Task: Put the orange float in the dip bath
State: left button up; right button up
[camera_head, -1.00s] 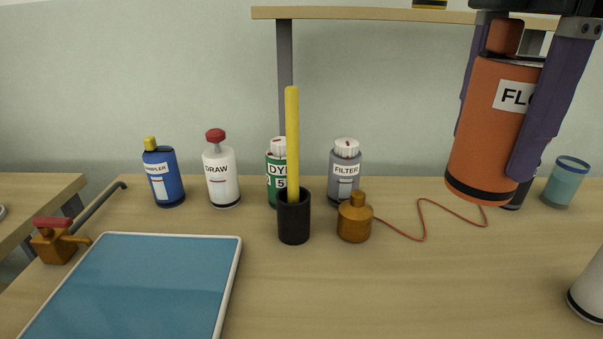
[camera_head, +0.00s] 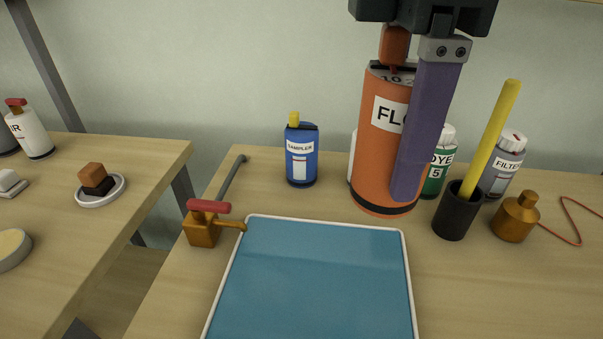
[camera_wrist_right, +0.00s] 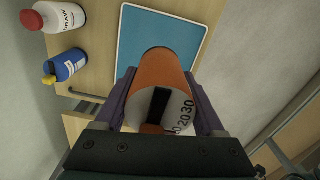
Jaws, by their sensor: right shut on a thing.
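The orange float (camera_head: 374,150) is a large orange cylinder with a black band at its base and a white label reading "FLO". My right gripper (camera_head: 388,180) is shut on it and holds it upright, above the bench beyond the far right corner of the bath. In the right wrist view the float (camera_wrist_right: 160,66) sits between both purple fingers. The dip bath (camera_head: 315,280), taken to be the wide shallow blue tray with a white rim, lies at the front; its near end is cut off. My left gripper is not in view.
A brass tap with a red handle (camera_head: 205,225) stands at the bath's left corner. Behind are the blue sampler bottle (camera_head: 301,160), a green dye bottle (camera_head: 436,178) and a black cup with a yellow rod (camera_head: 457,215). The white draw bottle is mostly hidden behind the float.

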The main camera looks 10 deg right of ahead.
aim_at(386, 189)
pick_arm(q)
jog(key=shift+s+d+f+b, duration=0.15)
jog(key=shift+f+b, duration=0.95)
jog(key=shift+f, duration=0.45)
pick_arm(e)
jog(key=shift+d+f, duration=0.15)
jog(key=shift+f, duration=8.5)
jog(key=shift+s+f, duration=0.1)
jog(key=shift+f, duration=0.05)
jog(key=o, duration=1.5)
notch_tip(386, 189, up, 11)
jog(key=shift+r+p, duration=0.1)
jog(key=shift+p, duration=1)
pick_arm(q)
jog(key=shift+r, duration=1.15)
pick_arm(e)
jog(key=shift+r, duration=0.6)
